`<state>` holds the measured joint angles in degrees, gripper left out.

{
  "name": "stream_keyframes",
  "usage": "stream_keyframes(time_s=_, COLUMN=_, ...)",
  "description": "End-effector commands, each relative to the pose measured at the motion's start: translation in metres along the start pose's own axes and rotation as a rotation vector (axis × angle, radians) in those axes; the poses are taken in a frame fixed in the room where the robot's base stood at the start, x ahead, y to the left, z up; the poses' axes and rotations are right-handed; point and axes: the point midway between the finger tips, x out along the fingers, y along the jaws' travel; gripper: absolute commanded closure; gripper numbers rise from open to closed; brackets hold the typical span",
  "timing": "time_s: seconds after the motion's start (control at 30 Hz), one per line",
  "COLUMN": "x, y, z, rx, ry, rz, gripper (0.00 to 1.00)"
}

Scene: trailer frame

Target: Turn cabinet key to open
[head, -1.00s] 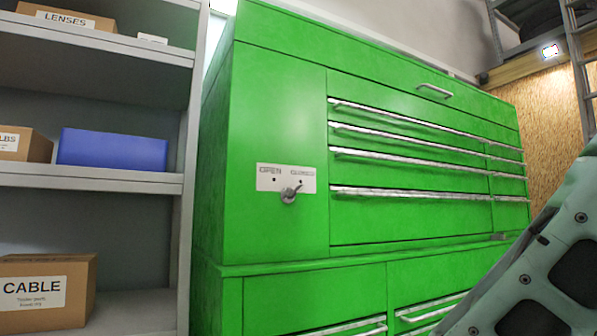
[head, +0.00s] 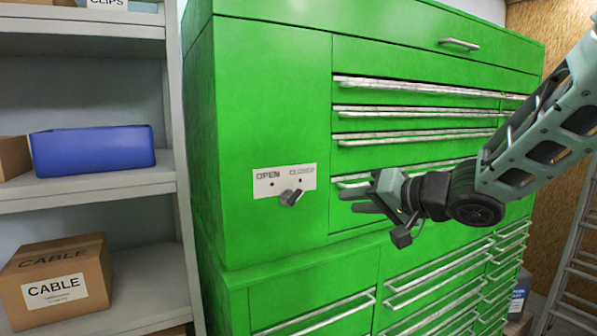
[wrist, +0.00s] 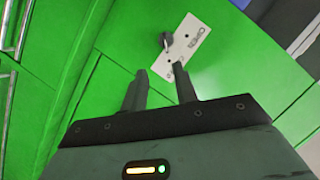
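The key (head: 291,197) is a small grey knob on the green cabinet (head: 270,110). It sits at the lower edge of a white plate (head: 266,183) marked OPEN on the left and CLOSED on the right, and its handle points up to the right, toward CLOSED. My gripper (head: 358,202) is to the right of the key, apart from it, with its fingers pointing left. In the wrist view the two fingers (wrist: 158,82) are spread with nothing between them. The key (wrist: 166,42) and the plate (wrist: 190,45) lie beyond the fingertips.
Silver drawer handles (head: 420,138) run across the cabinet behind my arm. A grey shelf (head: 95,195) on the left holds a blue bin (head: 92,148) and a cardboard CABLE box (head: 55,280). A ladder (head: 580,255) stands at the far right. The space before the key is clear.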

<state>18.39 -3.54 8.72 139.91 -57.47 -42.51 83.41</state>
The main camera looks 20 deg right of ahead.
Motion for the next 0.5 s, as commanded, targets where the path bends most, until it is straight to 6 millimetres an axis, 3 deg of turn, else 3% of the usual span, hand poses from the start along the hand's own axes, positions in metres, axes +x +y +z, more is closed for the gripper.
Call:
stream_keyframes(time_s=0.1, x=-0.005, y=-0.007, z=-0.011, rx=0.022, ry=0.001, rz=-0.021, gripper=0.71)
stream_keyframes(time_s=0.23, x=0.005, y=-0.007, z=-0.011, rx=0.026, ry=0.0, rz=-0.027, gripper=0.71)
stream_keyframes(time_s=0.5, x=0.056, y=-0.008, z=-0.009, rx=0.026, ry=-0.003, rz=-0.027, gripper=0.71)
